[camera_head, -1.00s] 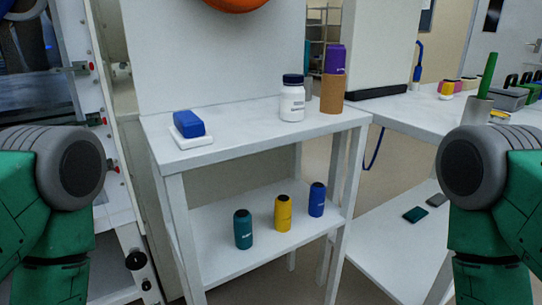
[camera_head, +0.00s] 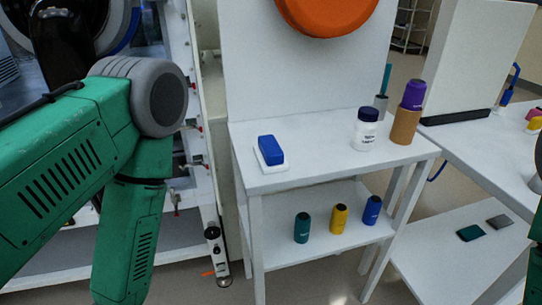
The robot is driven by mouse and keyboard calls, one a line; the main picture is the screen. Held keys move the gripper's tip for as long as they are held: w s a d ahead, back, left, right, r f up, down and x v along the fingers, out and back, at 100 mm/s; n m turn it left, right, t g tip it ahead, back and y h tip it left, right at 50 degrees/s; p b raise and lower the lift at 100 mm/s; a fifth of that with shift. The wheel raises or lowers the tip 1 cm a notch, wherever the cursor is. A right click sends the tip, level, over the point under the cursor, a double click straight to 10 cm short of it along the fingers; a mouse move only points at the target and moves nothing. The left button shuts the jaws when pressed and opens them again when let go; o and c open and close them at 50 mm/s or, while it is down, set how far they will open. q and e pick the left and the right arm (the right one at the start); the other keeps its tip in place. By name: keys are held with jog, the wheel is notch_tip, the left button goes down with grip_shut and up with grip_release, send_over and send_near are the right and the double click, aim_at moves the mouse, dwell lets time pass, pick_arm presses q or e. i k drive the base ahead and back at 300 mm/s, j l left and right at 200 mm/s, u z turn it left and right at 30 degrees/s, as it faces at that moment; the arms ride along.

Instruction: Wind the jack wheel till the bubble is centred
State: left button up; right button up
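No bubble level shows clearly, and I cannot make out a jack wheel for certain. At the lower left, the white frame of the glovebox (camera_head: 200,130) ends in a leg with a small black-and-white fitting (camera_head: 212,233) and a round foot (camera_head: 224,282). A small orange piece sticks out beside it. Whether this fitting is the jack wheel, I cannot tell. My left arm fills the left side, bent with its forearm pointing down, and hides part of the glovebox. Neither gripper is in view; only a sliver of my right arm shows at the right edge.
A white two-tier table (camera_head: 310,165) stands right of the glovebox, holding a blue block (camera_head: 270,150), a white bottle (camera_head: 366,130) and a purple can (camera_head: 413,95) on a brown cylinder. Three cans stand on its lower shelf. Another bench is at right. Floor shows in front.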

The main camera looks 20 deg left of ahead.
aim_at(211, 233)
jog(key=u, duration=1)
